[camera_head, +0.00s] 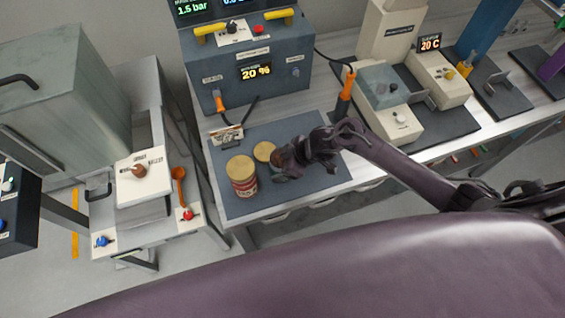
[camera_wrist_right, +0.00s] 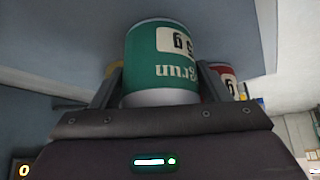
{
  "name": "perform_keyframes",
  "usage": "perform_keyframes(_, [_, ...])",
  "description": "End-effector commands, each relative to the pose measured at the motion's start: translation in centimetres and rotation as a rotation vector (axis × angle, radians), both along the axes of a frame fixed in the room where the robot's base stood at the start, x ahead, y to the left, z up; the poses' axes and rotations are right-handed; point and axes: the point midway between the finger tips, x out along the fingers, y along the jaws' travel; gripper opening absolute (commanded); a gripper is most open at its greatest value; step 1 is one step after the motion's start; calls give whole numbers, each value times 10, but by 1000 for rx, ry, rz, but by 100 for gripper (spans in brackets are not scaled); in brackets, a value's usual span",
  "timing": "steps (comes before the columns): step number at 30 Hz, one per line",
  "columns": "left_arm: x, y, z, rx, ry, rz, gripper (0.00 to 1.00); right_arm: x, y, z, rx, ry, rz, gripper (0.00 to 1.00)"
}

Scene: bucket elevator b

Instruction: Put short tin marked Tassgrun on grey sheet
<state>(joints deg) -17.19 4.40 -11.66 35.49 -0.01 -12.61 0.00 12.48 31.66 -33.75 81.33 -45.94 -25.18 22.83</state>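A green tin (camera_wrist_right: 160,62) with a white label shows close up in the right wrist view. Its lettering is upside down and reads in part "grun". My right gripper (camera_wrist_right: 162,88) has one finger on each side of it, seemingly against its walls. In the head view my right gripper (camera_head: 285,166) is low over the dark grey sheet (camera_head: 325,182), and hides most of the green tin. I cannot tell whether the tin touches the sheet. My left gripper is not in view.
A taller red tin (camera_head: 242,178) with a yellow lid and another yellow-lidded tin (camera_head: 263,151) stand left of my right gripper. A blue-grey machine (camera_head: 248,78) stands behind the sheet. An orange-handled tool (camera_head: 346,90) is behind my arm. The sheet's front right is clear.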

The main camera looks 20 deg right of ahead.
Motion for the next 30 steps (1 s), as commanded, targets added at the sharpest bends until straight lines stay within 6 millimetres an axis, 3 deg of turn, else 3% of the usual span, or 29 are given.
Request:
perform_keyframes(3, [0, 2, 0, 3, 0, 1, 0, 0, 0, 0, 0, 0, 0, 83])
perform_keyframes(15, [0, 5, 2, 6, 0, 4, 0, -2, -3, 9, -1, 1, 0, 83])
perform_keyframes(30, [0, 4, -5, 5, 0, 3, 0, -30, -47, 90, -2, -1, 1, 83])
